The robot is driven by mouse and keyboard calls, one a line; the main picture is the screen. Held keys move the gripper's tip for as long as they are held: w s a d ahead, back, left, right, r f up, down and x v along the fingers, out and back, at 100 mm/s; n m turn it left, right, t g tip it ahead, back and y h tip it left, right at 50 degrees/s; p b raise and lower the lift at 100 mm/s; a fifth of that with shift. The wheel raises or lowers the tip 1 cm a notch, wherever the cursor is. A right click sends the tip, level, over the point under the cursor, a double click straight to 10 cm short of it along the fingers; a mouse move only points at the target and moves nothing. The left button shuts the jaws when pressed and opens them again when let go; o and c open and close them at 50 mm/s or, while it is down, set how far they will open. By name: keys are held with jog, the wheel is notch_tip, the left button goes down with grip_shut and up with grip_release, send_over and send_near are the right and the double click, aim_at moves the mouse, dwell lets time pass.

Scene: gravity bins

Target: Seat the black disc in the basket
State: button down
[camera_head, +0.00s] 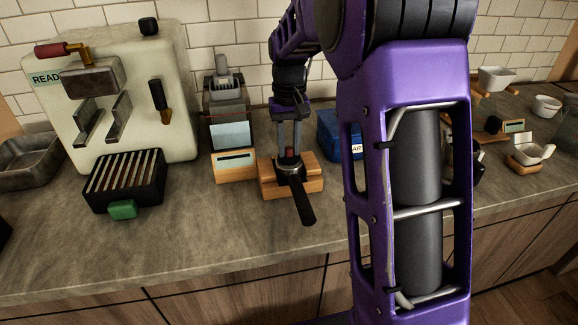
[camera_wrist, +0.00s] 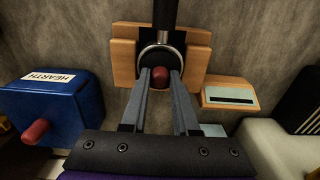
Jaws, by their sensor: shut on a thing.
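The black disc (camera_wrist: 161,62) has a small red knob (camera_wrist: 159,77) on top. My gripper (camera_wrist: 160,75) points down, its two fingers closed on the red knob; the knob also shows in the head view (camera_head: 289,153). The disc lies within or just above the silver-rimmed basket (camera_wrist: 142,55) of a portafilter; I cannot tell how deep it sits. The portafilter's black handle (camera_head: 303,205) points toward the counter's front edge. The portafilter rests on a wooden stand (camera_head: 270,183), also in the wrist view (camera_wrist: 123,62).
A cream espresso machine (camera_head: 165,60) and a black slatted box (camera_head: 125,180) stand at left. A grinder-like device (camera_head: 230,135) is just left of the stand. A blue box (camera_head: 328,130) is close on its right. The counter in front (camera_head: 220,230) is clear.

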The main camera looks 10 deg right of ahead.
jog(key=shift+f, duration=0.45)
dwell(0.4)
jog(key=c, duration=0.6)
grip_release()
